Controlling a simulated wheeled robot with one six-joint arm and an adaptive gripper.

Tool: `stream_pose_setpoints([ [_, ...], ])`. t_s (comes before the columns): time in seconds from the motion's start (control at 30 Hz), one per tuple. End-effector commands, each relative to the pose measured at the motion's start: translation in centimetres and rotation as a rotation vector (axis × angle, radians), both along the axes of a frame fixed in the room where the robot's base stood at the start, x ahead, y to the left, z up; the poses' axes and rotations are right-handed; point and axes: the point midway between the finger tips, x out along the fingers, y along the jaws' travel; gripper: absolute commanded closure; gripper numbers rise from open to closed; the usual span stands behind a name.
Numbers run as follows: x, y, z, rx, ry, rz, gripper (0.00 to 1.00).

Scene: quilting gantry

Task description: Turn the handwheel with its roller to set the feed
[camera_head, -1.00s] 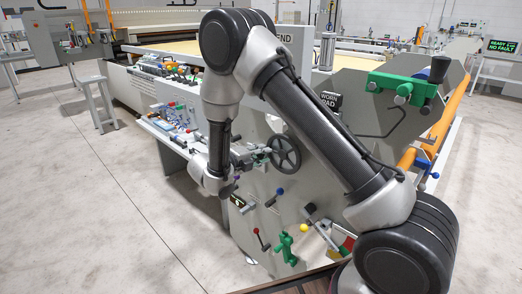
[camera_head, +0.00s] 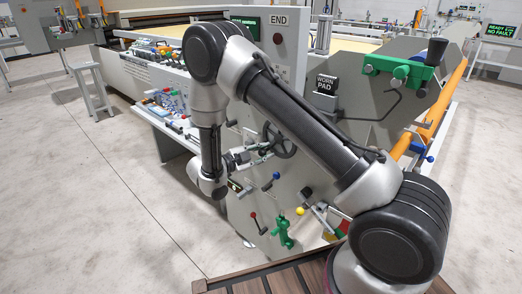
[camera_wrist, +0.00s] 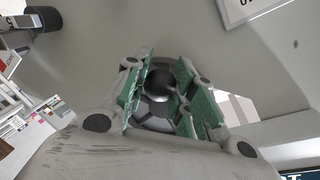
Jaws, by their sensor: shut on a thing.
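The dark spoked handwheel (camera_head: 281,141) stands out from the grey end panel of the machine, partly behind my arm. My gripper (camera_head: 263,150) is at the wheel's lower left edge. In the wrist view my gripper (camera_wrist: 160,92) has its green-padded fingers on both sides of a dark, shiny rounded piece (camera_wrist: 159,82), which I take for the wheel's roller. The fingers are shut on it.
Below the wheel, the panel carries a red-knobbed lever (camera_head: 253,215), a green clamp (camera_head: 284,232) and a yellow knob (camera_head: 300,211). A green bracket with a black handle (camera_head: 437,50) is at upper right. A shelf of small parts (camera_head: 165,118) is left; open floor lies beyond.

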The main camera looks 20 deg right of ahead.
Motion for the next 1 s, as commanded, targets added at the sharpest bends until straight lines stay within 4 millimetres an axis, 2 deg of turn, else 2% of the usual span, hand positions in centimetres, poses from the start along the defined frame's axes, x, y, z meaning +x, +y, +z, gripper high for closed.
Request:
stream_pose_setpoints([
  [0.3,-0.48,-0.19,-0.35,-0.051,0.087,0.003,1.0],
  [0.8,-0.54,-0.24,-0.38,-0.058,0.099,0.002,1.0],
  [0.83,-0.54,-0.24,-0.38,-0.058,0.099,0.002,0.69],
  [0.93,-0.54,-0.24,-0.38,-0.058,0.099,0.002,0.51],
  [1.0,-0.54,-0.27,-0.38,-0.058,0.099,0.002,0.51],
])
